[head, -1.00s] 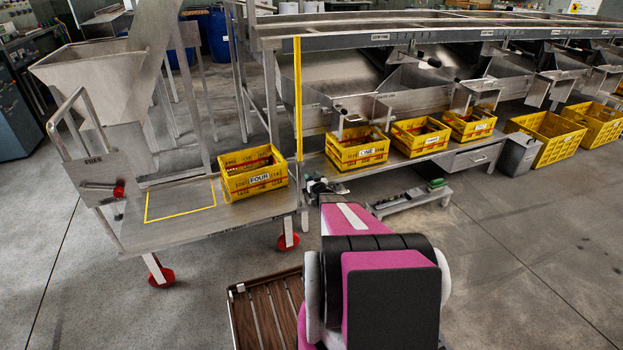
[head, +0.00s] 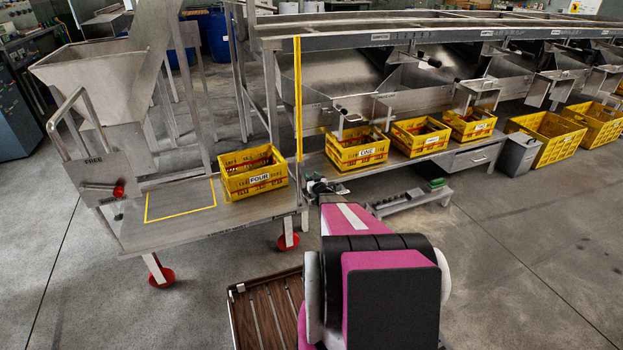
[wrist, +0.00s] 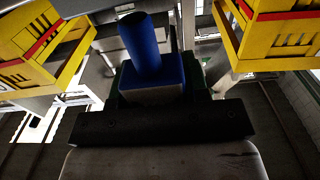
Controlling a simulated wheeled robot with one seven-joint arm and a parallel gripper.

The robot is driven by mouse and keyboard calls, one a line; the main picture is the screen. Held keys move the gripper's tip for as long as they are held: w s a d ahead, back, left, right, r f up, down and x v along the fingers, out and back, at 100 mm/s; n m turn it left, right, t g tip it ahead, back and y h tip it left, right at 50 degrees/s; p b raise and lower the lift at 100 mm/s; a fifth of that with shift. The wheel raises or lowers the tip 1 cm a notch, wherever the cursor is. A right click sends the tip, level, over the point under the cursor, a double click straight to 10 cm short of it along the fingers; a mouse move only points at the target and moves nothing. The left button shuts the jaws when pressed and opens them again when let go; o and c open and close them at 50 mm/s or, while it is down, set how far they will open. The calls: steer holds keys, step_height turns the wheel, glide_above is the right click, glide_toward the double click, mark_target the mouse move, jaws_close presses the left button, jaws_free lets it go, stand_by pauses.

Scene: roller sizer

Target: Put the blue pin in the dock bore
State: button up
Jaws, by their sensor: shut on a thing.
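The blue pin (wrist: 146,45) stands up from a square blue base in the wrist view, leaning slightly left. My gripper (wrist: 152,92) is shut on its base, with dark finger parts on either side and a black bar in front. In the head view my pink and black arm covers the area ahead of me, and I cannot make out the pin there. I cannot pick out the dock bore in either view.
Yellow crate FOUR (head: 253,186) stands on a wheeled steel table (head: 180,232). Yellow crate ONE (head: 357,160) and others line the low shelf on the right. A low grey rack (head: 405,203) with a green piece is on the floor. A slatted wooden surface (head: 268,312) is nearby.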

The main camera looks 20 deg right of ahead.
steer(key=shift+f, duration=1.95)
steer(key=o, duration=1)
steer(key=s, duration=1.1)
steer(key=shift+d, duration=0.2)
